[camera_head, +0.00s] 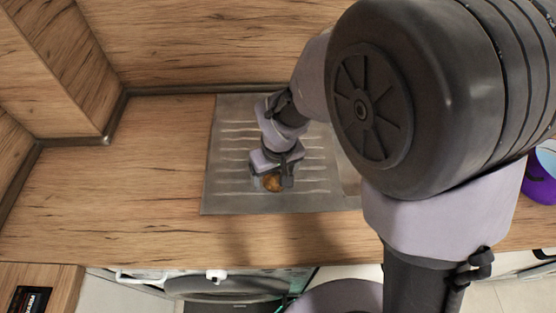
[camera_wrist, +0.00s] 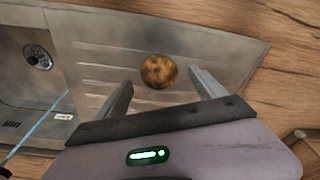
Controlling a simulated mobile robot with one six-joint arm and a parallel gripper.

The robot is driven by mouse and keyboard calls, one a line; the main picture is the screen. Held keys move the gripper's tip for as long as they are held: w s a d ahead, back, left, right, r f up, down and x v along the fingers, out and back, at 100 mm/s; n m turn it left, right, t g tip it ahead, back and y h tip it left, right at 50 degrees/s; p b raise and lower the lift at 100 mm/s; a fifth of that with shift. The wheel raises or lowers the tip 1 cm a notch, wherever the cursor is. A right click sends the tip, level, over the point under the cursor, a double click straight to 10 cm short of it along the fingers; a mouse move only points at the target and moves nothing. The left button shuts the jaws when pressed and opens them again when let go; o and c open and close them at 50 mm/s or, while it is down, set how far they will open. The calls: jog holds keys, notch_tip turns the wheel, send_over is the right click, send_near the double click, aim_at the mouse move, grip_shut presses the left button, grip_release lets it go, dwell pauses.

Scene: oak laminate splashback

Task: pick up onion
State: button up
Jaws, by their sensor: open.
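The onion (camera_wrist: 158,72) is round and brown-gold. It rests on the grey metal drainboard (camera_wrist: 105,50), beside the sink. In the head view the onion (camera_head: 272,184) shows just under my gripper (camera_head: 272,181), partly hidden by it. In the wrist view my gripper (camera_wrist: 162,88) is open, with one finger on each side of the onion's near edge. The onion lies between and slightly beyond the fingertips, and I see no finger touching it. The gap in height between the fingers and the drainboard is hard to tell.
The sink basin (camera_wrist: 22,60) with its drain lies to the left in the wrist view. The wooden worktop (camera_head: 120,190) left of the drainboard is clear. The wooden splashback (camera_head: 200,40) rises behind. A purple object (camera_head: 540,185) stands at the far right.

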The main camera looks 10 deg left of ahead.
aim_at(275, 176)
jog(key=f, duration=0.1)
jog(key=f+b, duration=0.1)
jog(key=f, duration=0.2)
jog(key=shift+w+a+f, duration=0.15)
jog(key=shift+w, duration=0.2)
jog(key=shift+c, duration=0.7)
jog(key=c, duration=1.4)
